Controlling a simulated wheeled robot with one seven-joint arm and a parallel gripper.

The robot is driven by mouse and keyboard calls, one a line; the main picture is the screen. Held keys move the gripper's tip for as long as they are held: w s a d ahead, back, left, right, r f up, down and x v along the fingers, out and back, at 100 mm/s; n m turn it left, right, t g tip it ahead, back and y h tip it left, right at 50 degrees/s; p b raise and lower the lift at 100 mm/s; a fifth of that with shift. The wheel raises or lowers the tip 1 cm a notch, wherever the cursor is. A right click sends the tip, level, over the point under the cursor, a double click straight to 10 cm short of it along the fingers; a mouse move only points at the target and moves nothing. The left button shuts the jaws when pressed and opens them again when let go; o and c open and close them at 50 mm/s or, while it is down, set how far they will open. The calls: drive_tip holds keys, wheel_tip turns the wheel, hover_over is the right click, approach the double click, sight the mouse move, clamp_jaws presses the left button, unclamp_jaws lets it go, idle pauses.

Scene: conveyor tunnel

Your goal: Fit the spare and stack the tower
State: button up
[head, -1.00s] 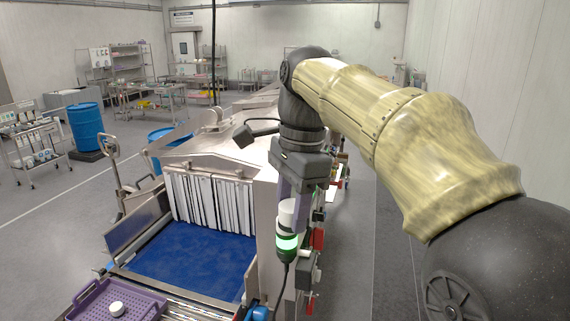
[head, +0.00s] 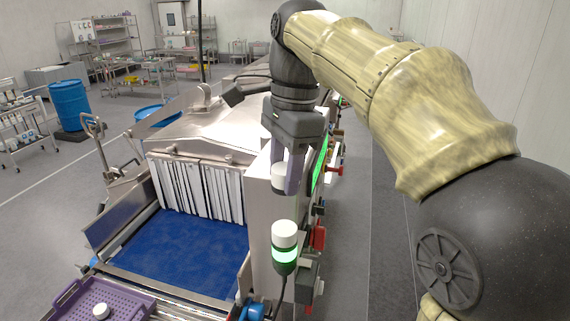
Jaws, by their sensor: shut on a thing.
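The signal tower (head: 285,255) stands upright at the tunnel's near right corner. It has a green base, a brightly lit band and a white section on top. My gripper (head: 284,184) is above it and slightly left in the head view. It is shut on a white cylindrical piece (head: 278,177), partly covered by the right finger. The held piece and the tower top are apart in the picture; their separation in depth is unclear. A small round white piece (head: 101,311) sits on the purple perforated tray (head: 135,292) at the lower left.
The metal tunnel housing (head: 215,132) with white strip curtains (head: 200,188) and a blue belt (head: 180,245) fills the middle. Red-handled fittings (head: 319,237) and a green-lit panel (head: 320,162) line its right side. The floor right of it is clear.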

drive_tip(key=shift+s+a, duration=0.1)
drive_tip(key=shift+s, duration=0.3)
drive_tip(key=shift+s+f, duration=0.1)
drive_tip(key=shift+f, duration=0.05)
drive_tip(key=b, duration=0.6)
hover_over(281, 228)
drive_tip(key=f, duration=0.5)
drive_tip(key=shift+d+f, duration=0.25)
drive_tip(key=shift+d, duration=0.05)
drive_tip(key=shift+f, duration=0.1)
drive_tip(key=shift+f+b, duration=0.6)
drive_tip(key=shift+f, duration=0.5)
drive_tip(key=o, duration=1.5)
drive_tip(key=shift+r, duration=0.2)
